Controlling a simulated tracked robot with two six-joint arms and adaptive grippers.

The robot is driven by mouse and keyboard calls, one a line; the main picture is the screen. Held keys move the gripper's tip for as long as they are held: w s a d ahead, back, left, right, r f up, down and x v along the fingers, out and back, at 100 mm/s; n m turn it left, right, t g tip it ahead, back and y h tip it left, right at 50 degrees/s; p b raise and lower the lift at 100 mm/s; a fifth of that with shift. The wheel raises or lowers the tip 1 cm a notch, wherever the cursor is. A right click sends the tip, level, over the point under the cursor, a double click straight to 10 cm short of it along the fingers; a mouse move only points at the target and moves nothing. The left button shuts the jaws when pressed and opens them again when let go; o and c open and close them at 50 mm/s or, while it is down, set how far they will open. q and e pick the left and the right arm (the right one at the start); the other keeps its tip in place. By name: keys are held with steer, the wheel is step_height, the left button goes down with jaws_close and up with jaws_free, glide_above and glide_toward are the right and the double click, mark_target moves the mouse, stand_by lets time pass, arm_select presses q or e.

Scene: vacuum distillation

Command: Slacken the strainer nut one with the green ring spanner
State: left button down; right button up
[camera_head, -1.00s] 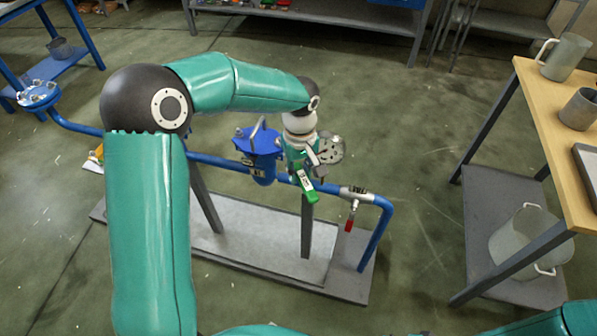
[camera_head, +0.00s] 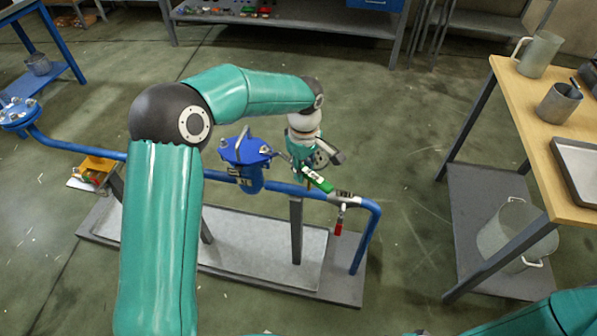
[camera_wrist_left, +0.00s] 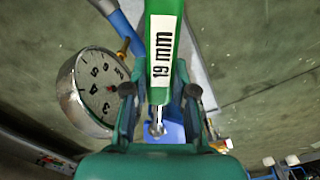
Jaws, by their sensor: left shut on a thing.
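The green ring spanner (camera_head: 317,181) is in my left gripper (camera_head: 308,168), beside the blue strainer (camera_head: 246,162) and just above the blue pipe. In the left wrist view the spanner's green handle (camera_wrist_left: 161,20) carries a white "19 mm" label. A bright metal part of it reaches down between the fingers of my left gripper (camera_wrist_left: 160,92), which are shut on it. The strainer has a blue lid with a handle on top. Strainer nut one cannot be told apart at this size, and the spanner's working end is partly hidden by the gripper. My right gripper is out of view.
A round pressure gauge (camera_wrist_left: 95,90) stands close left of the gripper in the wrist view. A red-handled valve (camera_head: 339,222) hangs on the pipe (camera_head: 374,235) to the right. A wooden-topped table (camera_head: 518,112) with mugs stands at the right. Open floor lies between.

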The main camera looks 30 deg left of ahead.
arm_select(q)
steer(key=shift+s, duration=0.2)
stand_by(0.5)
steer(key=shift+r, duration=0.2)
steer(key=shift+r+p, duration=2.9)
steer(key=shift+r, duration=1.25)
